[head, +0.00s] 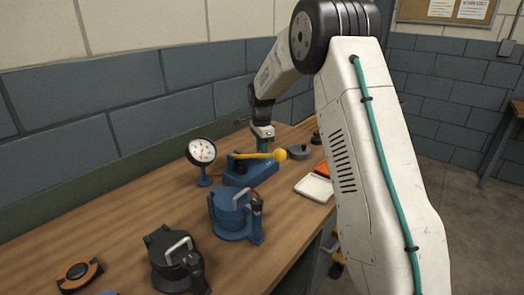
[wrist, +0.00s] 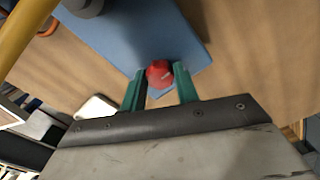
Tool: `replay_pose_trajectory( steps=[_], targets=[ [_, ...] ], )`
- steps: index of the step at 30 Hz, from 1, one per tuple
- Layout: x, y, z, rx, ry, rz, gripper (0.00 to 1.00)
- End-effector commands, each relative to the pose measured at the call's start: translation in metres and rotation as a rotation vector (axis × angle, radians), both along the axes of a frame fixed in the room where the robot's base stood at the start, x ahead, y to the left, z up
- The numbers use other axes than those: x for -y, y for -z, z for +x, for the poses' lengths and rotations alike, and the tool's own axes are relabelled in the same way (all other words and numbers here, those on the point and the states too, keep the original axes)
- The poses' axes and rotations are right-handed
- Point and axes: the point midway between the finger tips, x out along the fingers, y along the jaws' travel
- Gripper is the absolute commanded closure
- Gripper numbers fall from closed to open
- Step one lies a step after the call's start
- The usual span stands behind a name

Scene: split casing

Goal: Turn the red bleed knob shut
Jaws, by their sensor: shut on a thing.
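The red bleed knob (wrist: 159,73) sits on a blue block (wrist: 190,28) in the wrist view. My gripper (wrist: 158,78) has its two green fingers on either side of the knob, shut on it. In the head view my gripper (head: 263,145) reaches down at the far end of the blue block (head: 245,175), behind a yellow lever (head: 262,155) with a round yellow end. The knob cannot be made out in the head view.
A dial gauge (head: 201,152) on a blue stand is left of the block. A blue lidded pot (head: 232,215) and a dark one (head: 172,262) stand nearer. A white tray (head: 315,187) lies to the right. Bare wooden bench (head: 110,215) shows at left.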

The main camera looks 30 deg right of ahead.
Motion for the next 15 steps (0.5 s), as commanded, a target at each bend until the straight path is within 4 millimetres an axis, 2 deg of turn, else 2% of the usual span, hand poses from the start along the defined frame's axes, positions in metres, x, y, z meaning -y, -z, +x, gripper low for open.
replay_pose_trajectory(
  steps=[8,9,11,15],
  targets=[
    [-0.0001,-0.0031,0.0026,0.01,0.001,-0.001,0.92],
    [-0.0001,-0.0031,0.0026,0.01,0.001,-0.001,0.67],
    [-0.0002,-0.0031,0.0025,0.009,0.0,-0.001,0.5],
    [0.0,-0.0019,0.0015,0.006,0.0,-0.001,0.48]
  ],
)
